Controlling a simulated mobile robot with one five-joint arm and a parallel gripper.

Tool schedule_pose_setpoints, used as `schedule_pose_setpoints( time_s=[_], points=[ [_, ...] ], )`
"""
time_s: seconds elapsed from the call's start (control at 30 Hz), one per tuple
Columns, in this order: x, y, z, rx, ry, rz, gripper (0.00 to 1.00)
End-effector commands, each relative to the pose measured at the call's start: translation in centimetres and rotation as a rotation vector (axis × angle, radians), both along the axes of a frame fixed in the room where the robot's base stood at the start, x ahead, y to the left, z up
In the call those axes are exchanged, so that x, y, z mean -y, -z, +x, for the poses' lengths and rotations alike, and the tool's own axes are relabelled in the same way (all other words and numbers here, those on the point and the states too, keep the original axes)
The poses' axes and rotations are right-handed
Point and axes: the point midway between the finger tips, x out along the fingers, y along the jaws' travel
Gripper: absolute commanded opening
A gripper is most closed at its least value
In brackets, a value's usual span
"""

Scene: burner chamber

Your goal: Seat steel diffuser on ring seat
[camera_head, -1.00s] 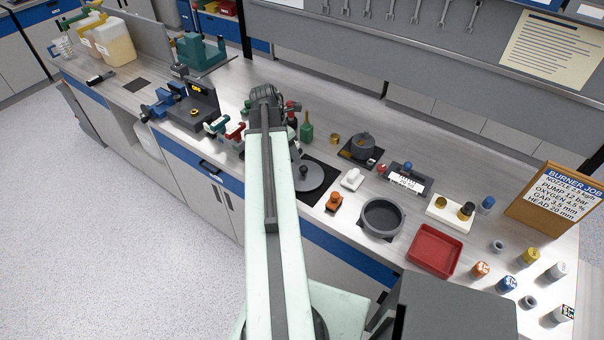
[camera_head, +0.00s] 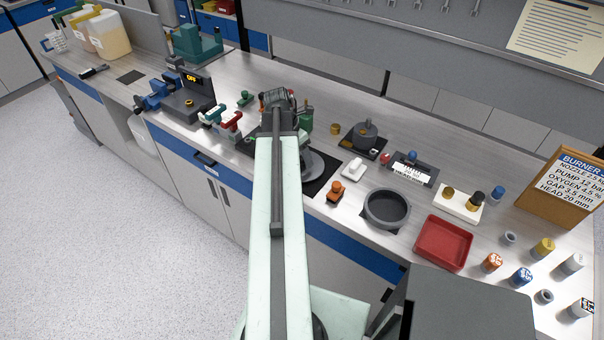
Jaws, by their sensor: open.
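The steel diffuser appears to be the grey round disc (camera_head: 318,166) on a black mat at the middle of the bench. My arm hides its left part. A dark grey, open ring-shaped part (camera_head: 387,209), which looks like the ring seat, stands on the bench to its right, near the front edge. Nothing shows inside it. My gripper (camera_head: 279,100) is at the far end of my arm, above and left of the disc in the picture. I see it from behind and its fingertips are hidden. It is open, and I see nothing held.
A red tray (camera_head: 444,243) and several small bottles stand to the right. Valves with red and green handles (camera_head: 230,122) are left of my arm.

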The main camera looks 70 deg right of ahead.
Motion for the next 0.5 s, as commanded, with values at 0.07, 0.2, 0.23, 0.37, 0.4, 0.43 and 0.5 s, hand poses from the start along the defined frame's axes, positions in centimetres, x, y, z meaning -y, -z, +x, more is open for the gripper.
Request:
schedule_pose_setpoints(
  time_s=[0.07,0.2,0.23,0.37,0.4,0.43,0.5],
  points=[
    [0.02,0.03,0.00,0.000,0.000,0.000,0.55],
    [0.00,-0.10,0.03,0.000,-0.001,0.000,0.47],
    [0.00,-0.11,0.03,0.000,-0.001,0.000,0.39],
    [-0.02,-0.11,0.06,0.000,-0.001,0.000,0.02],
    [-0.02,-0.11,0.06,0.000,-0.001,0.000,0.00],
    [-0.02,-0.11,0.06,0.000,-0.002,0.000,0.00],
    [-0.02,-0.12,0.07,0.000,-0.002,0.000,0.00]
  ],
)
